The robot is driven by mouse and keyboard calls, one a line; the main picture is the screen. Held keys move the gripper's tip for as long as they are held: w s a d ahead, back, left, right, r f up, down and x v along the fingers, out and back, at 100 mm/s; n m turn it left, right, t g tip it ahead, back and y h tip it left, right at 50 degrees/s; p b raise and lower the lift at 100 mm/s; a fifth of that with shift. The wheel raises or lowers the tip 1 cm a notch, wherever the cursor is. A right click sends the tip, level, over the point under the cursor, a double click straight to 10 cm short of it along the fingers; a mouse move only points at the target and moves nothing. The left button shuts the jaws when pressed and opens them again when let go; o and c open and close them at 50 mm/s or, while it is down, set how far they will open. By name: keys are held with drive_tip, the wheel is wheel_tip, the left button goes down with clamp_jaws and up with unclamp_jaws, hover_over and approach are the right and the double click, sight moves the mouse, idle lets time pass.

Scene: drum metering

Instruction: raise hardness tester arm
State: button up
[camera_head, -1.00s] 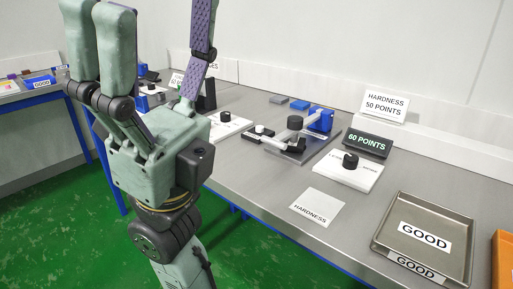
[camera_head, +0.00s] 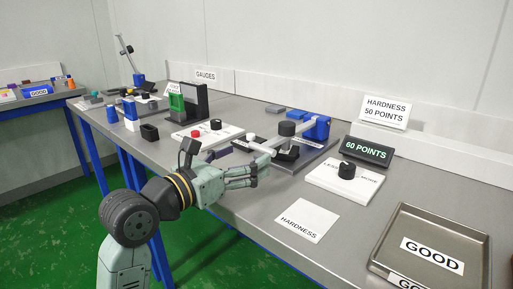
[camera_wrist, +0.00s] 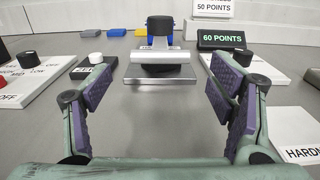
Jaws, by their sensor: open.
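The hardness tester has a blue post (camera_head: 317,128), a pale arm (camera_head: 271,145) with a black cylinder (camera_head: 287,128) on it, and a grey base plate (camera_head: 305,156). In the wrist view its arm (camera_wrist: 158,57) faces me, centred, with a pale crossbar in front of the black cylinder. My gripper (camera_head: 250,173) is at the front edge of the bench, pointing at the tester's front end. In the wrist view my gripper (camera_wrist: 167,97) is open, its purple-padded fingers wide apart with nothing between them. The tester lies ahead of the fingertips; contact is not visible.
A 60 POINTS display (camera_head: 368,151) and a white panel with a black knob (camera_head: 345,178) stand right of the tester. A HARDNESS card (camera_head: 306,220) and a GOOD tray (camera_head: 432,252) lie nearer.

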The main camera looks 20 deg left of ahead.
sight(259, 149)
drive_tip(key=x, duration=0.4)
drive_tip(key=shift+w+d+p, duration=0.15)
drive_tip(key=shift+w+p, duration=0.15)
drive_tip(key=shift+w, duration=0.05)
